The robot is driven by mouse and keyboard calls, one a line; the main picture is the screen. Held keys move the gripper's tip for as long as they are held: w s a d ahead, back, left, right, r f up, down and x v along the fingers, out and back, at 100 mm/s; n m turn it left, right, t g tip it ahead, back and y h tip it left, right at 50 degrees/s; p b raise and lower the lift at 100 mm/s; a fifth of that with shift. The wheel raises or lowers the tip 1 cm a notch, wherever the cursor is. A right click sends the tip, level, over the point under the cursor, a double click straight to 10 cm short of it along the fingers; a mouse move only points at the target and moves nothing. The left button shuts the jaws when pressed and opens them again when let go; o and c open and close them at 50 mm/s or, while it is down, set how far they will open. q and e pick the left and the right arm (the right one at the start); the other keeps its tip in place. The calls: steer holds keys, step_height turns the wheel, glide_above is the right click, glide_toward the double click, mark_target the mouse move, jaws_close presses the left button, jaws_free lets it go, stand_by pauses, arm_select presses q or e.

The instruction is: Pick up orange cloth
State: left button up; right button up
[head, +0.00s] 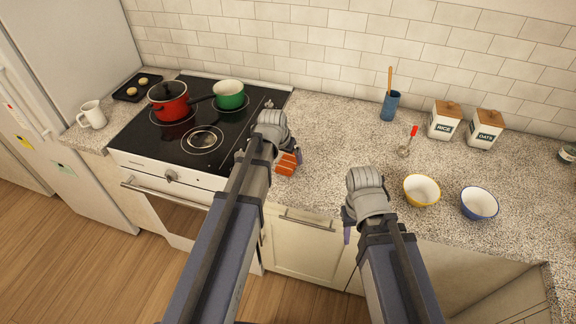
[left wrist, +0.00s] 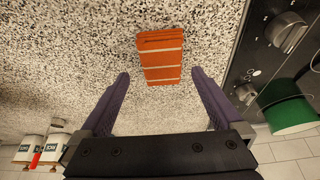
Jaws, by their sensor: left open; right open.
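The orange cloth (head: 286,163) is folded, with pale stripes, and lies on the speckled counter just right of the stove. My left gripper (head: 292,150) is right above it and partly hides it in the head view. In the left wrist view the cloth (left wrist: 161,56) lies ahead of the two purple fingers (left wrist: 158,78), which are spread apart with nothing between them. The cloth appears apart from both fingers. My right gripper (head: 347,225) is at the counter's front edge, left of the yellow bowl, and holds nothing visible.
The stove (head: 203,139) with a red pot (head: 170,103) and a green pan (head: 230,97) is left of the cloth. A yellow bowl (head: 421,190), a blue bowl (head: 479,203), a utensil cup (head: 390,106) and two canisters (head: 444,121) stand to the right. Mid-counter is clear.

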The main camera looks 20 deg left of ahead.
mark_target(288, 161)
arm_select(q)
steer(key=b+x, duration=0.3)
steer(key=x, duration=0.1)
steer(key=shift+w+a+f, duration=0.1)
steer(key=shift+a+f, duration=0.05)
steer(key=shift+f, duration=0.1)
steer(key=shift+r, duration=0.1)
steer(key=c, duration=1.2)
steer(key=shift+r, duration=0.1)
steer(key=shift+c, duration=0.2)
step_height(288, 161, up, 10)
steer(key=p, duration=0.9)
steer(key=shift+p, duration=0.35)
